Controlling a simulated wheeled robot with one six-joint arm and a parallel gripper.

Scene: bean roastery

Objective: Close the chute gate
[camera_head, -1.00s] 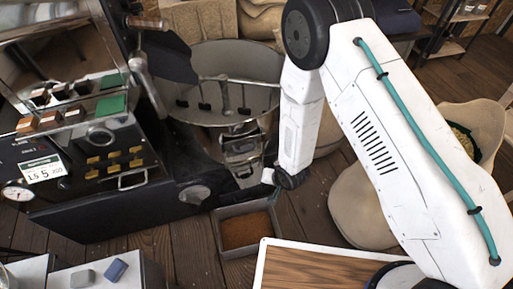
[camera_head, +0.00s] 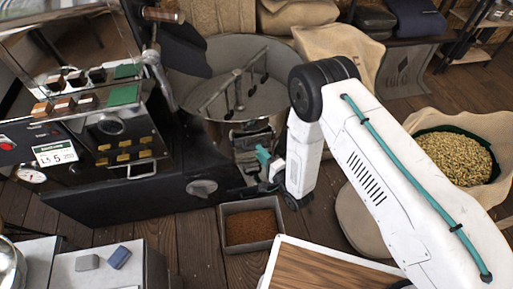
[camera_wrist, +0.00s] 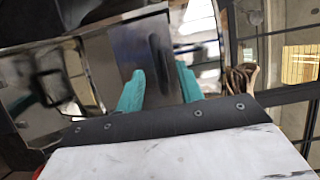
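The metal chute (camera_head: 252,138) hangs from the front of the round cooling tray (camera_head: 225,108). My gripper (camera_head: 263,157), with teal fingers, is close in front of the chute in the head view; part of it is hidden by my arm. In the wrist view my gripper (camera_wrist: 160,70) shows two fingers apart, with no object clearly held between them. A shiny metal plate (camera_wrist: 125,50) with a dark upright slot or handle (camera_wrist: 160,58) is beyond the fingertips. I cannot tell whether they touch it, or how far the gate is open.
A grey bin of brown grounds (camera_head: 250,226) stands on the floor below the chute. The black roaster body (camera_head: 140,195) is to the left. A wood-topped board (camera_head: 325,265) is in front, and a sack of green beans (camera_head: 453,155) is at right.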

